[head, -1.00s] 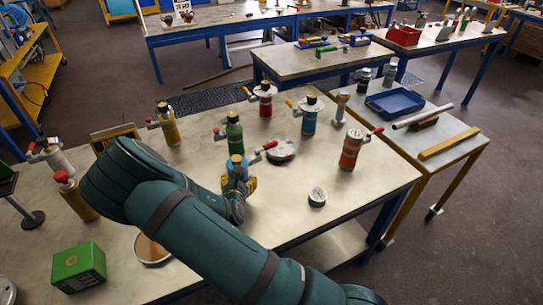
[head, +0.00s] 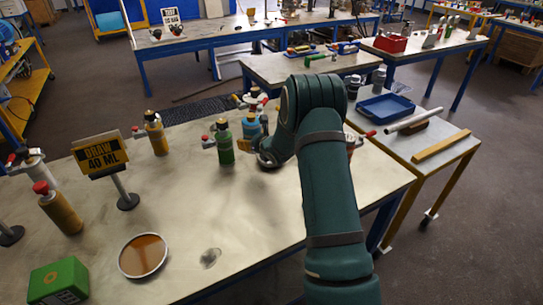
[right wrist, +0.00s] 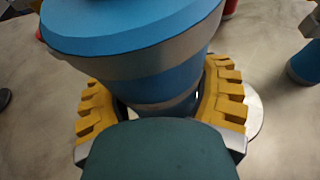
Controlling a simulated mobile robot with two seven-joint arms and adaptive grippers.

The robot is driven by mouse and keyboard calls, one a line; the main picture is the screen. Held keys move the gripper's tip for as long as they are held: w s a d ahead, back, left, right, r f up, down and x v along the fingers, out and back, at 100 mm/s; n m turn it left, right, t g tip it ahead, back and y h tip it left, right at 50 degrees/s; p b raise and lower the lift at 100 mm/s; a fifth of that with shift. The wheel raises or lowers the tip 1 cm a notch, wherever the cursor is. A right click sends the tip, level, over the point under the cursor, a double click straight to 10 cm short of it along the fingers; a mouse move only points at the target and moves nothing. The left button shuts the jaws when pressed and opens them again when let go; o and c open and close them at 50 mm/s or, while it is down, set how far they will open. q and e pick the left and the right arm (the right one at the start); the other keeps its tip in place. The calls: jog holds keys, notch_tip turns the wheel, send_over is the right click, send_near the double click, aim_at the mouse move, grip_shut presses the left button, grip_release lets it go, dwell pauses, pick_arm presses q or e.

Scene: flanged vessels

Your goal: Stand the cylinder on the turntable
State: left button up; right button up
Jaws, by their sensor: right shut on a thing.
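The blue cylinder (head: 251,129) is upright in my right gripper (head: 266,152), near the middle of the bench in the head view. It fills the upper middle of the right wrist view (right wrist: 150,68), with a grey band round it. The yellow-padded fingers of my right gripper are shut around its lower part. A pale round disc (right wrist: 257,112), which looks like the turntable, shows beyond the fingers in the right wrist view. The cylinder's foot is hidden, so I cannot tell whether it touches the disc. My left gripper is out of view.
A green vessel (head: 223,142) stands close left of the blue cylinder, a yellow one (head: 156,134) farther left. A sign (head: 103,155), a brown-topped round dish (head: 142,255) and a green box (head: 58,281) are on the left. My arm hides the right part.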

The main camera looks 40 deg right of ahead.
jog(key=s+d+r, duration=0.2)
jog(key=d+r, duration=0.2)
jog(key=d, duration=0.3)
jog(key=shift+n+y, duration=0.3)
jog(key=shift+y, duration=0.1)
jog(key=f+b, duration=0.1)
jog(key=f, duration=0.3)
jog(key=f+b, duration=0.1)
jog(key=f, duration=0.4)
jog(key=shift+w+f, duration=0.2)
jog(key=shift+f, duration=0.05)
jog(key=o, duration=1.3)
jog(key=shift+s+a+f, duration=0.1)
jog(key=shift+f, duration=0.05)
